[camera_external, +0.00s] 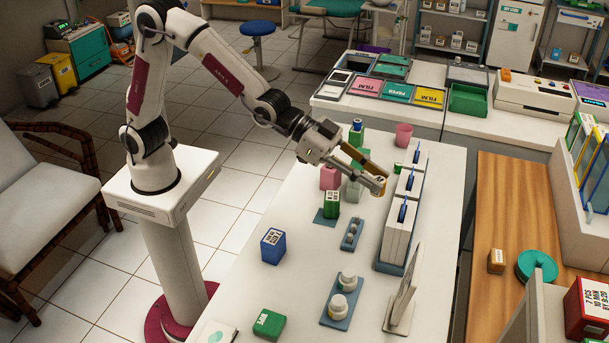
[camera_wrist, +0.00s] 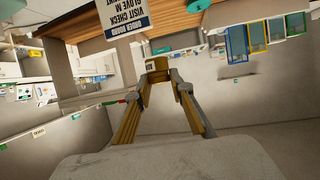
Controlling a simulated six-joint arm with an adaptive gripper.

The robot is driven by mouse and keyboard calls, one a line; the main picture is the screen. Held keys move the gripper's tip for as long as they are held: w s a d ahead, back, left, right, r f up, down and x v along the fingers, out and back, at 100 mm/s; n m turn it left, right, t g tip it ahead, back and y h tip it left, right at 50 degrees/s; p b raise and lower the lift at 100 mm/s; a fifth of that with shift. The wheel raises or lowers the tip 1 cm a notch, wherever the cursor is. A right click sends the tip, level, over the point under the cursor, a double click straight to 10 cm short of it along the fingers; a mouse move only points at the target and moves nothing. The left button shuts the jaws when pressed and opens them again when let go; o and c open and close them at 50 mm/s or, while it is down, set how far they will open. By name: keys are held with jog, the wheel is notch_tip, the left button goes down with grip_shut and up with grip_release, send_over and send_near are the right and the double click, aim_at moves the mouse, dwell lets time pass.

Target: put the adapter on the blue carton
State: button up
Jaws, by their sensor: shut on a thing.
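The blue carton (camera_external: 273,246) stands upright on the white table, near the table's left edge in the external view. My gripper (camera_external: 378,183) is held above the far part of the table, to the right of and beyond the carton. It is shut on the adapter, a small tan block with a white label (camera_wrist: 153,66) that shows between the fingertips (camera_wrist: 167,86) in the wrist view. In the external view the adapter is small and partly hidden by the fingers. The carton cannot be made out in the wrist view.
A rack of white folders (camera_external: 395,240) stands under and right of my gripper. A tray with white jars (camera_external: 337,308) and a green box (camera_external: 269,323) lie toward the front.

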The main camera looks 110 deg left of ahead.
jog(key=shift+s+n+y, duration=0.45)
jog(key=shift+n+y, duration=0.35)
jog(key=shift+y, duration=0.1)
jog(key=shift+s, duration=0.1)
jog(key=s+f+n+g+y, duration=0.1)
jog(key=s+f+n+y, duration=0.2)
jog(key=s, duration=0.5)
jog(key=s+d+f+n+g+y, duration=0.1)
jog(key=s+f+n+g+y, duration=0.1)
jog(key=s+f, duration=0.3)
jog(key=s+f+n+g+y, duration=0.1)
jog(key=s+f+n+y, duration=0.3)
jog(key=s, duration=0.7)
jog(key=shift+s+d+f+y, duration=0.15)
jog(key=shift+d+f+y, duration=0.05)
jog(key=shift+f+y, duration=0.2)
jog(key=shift+f, duration=0.1)
send_over(268, 239)
jog(key=shift+f, duration=2.8)
jog(key=shift+f, duration=2.05)
